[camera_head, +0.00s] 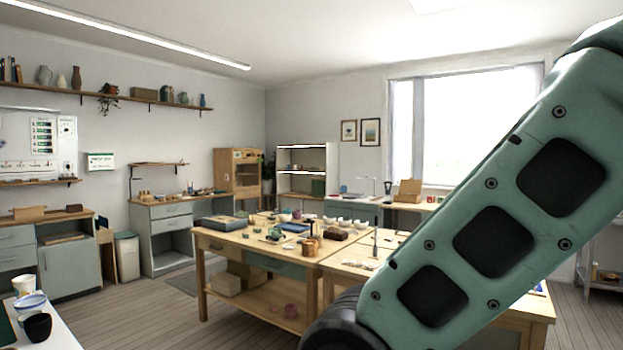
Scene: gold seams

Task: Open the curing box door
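A wooden cabinet (238,172) that looks like the curing box stands at the back, on or beside the far end of the grey counter. Its front looks closed, but it is too small and far to be sure. My green arm fills the right side of the view and stays well apart from the cabinet. My gripper is not in view.
A large wooden worktable (262,275) with bowls and tools stands in the middle, between me and the cabinet. A grey counter (163,223) runs along the left wall, with a bin (127,257) beside it. Wooden floor (140,318) is open at the left front.

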